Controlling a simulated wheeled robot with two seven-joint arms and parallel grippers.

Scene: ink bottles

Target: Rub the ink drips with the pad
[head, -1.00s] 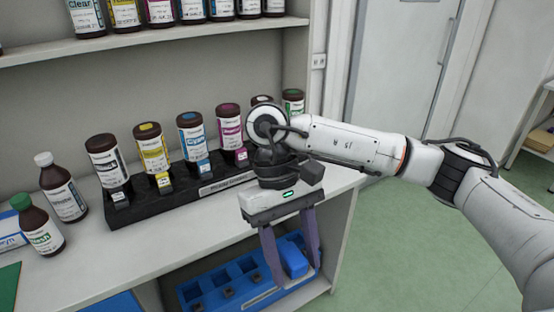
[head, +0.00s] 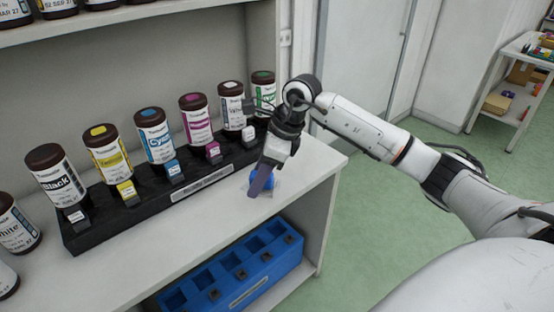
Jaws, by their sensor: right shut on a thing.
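My right gripper (head: 260,183) is low over the right end of the worktop, in front of the bottle rack. It is shut on a blue pad (head: 270,177), mostly hidden behind the near finger. The pad is at or just above the worktop; I cannot tell whether it touches. Ink drips cannot be made out; the gripper and pad cover part of the surface there. My left gripper is not in view.
A black rack (head: 85,232) holds several tilted ink bottles, among them black (head: 57,178), yellow (head: 108,155) and cyan (head: 153,140). A white-labelled bottle (head: 14,228) stands left of it. A blue crate (head: 248,290) sits on the lower shelf. The worktop (head: 150,262) in front is clear.

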